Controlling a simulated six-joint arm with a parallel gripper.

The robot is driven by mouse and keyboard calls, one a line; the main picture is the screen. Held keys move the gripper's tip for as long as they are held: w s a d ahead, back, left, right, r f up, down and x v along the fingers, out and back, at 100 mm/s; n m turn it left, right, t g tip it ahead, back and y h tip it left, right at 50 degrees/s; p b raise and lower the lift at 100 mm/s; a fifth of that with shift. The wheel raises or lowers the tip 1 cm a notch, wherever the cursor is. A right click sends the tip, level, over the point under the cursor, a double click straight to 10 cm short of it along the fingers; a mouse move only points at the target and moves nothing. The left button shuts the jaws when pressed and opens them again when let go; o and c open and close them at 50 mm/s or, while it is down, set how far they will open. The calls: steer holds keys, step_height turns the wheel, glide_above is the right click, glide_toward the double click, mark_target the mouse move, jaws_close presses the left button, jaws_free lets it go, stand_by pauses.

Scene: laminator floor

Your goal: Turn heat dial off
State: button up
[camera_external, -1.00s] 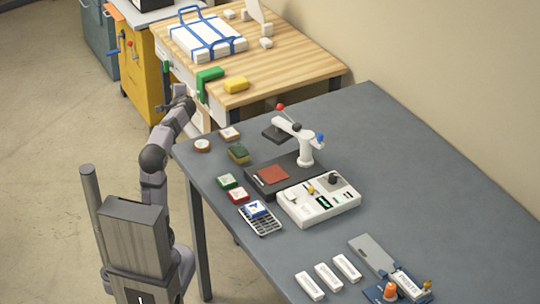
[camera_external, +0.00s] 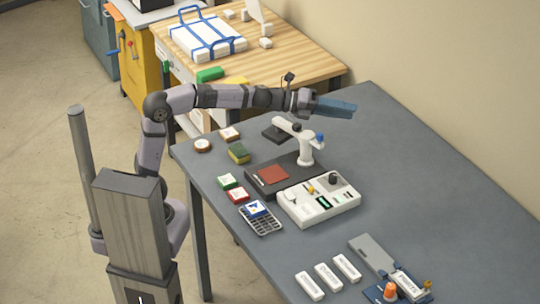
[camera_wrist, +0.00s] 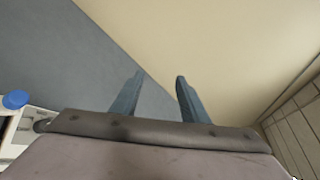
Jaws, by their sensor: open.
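The white control box (camera_external: 318,200) stands on the grey table with a black round dial (camera_external: 333,179) at its back right, a small yellow knob, dark displays and a white switch. Which control is the heat dial I cannot tell for sure. My gripper (camera_external: 352,108) is above the table's back part, higher than the box and beyond the white press. In the wrist view its two blue-grey fingers (camera_wrist: 158,88) are apart with nothing between them. The edge of a white device shows at the lower left of the wrist view.
A calculator (camera_external: 262,222), coloured blocks and white labelled blocks (camera_external: 328,277) lie around. The wall (camera_external: 430,60) is behind the table.

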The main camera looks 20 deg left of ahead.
step_height(320, 180, down, 5)
steer(key=s+m+g+y, duration=0.1)
steer(key=s+m, duration=0.2)
steer(key=m+y, duration=0.1)
steer(key=m, duration=0.2)
glide_above(331, 175)
steer(key=s+a, duration=0.2)
steer(key=s, duration=0.2)
step_height(331, 175, down, 9)
steer(key=f+b, duration=0.1)
steer(key=f, duration=0.1)
steer(key=a+f+m, duration=0.1)
steer(key=f, duration=0.1)
steer(key=w+a+f+m+g+y+b, duration=0.1)
steer(key=f, duration=0.1)
steer(key=shift+a+f+b, duration=0.15)
steer(key=shift+a+b, duration=0.05)
steer(key=shift+b, duration=0.1)
steer(key=f+m+b, duration=0.1)
steer(key=w+a+f+m+b, duration=0.1)
steer(key=shift+w+a+f+m, duration=0.1)
steer(key=shift+w+f+m, duration=0.05)
steer(key=shift+f+m, duration=0.2)
steer(key=shift+w+a+f+m+h+b, duration=0.25)
steer(key=shift+w+f+m+h+b, duration=0.05)
steer(key=shift+w+m+b, duration=0.4)
steer(key=shift+x, duration=3.65)
steer(key=shift+c, duration=0.3)
jaws_close()
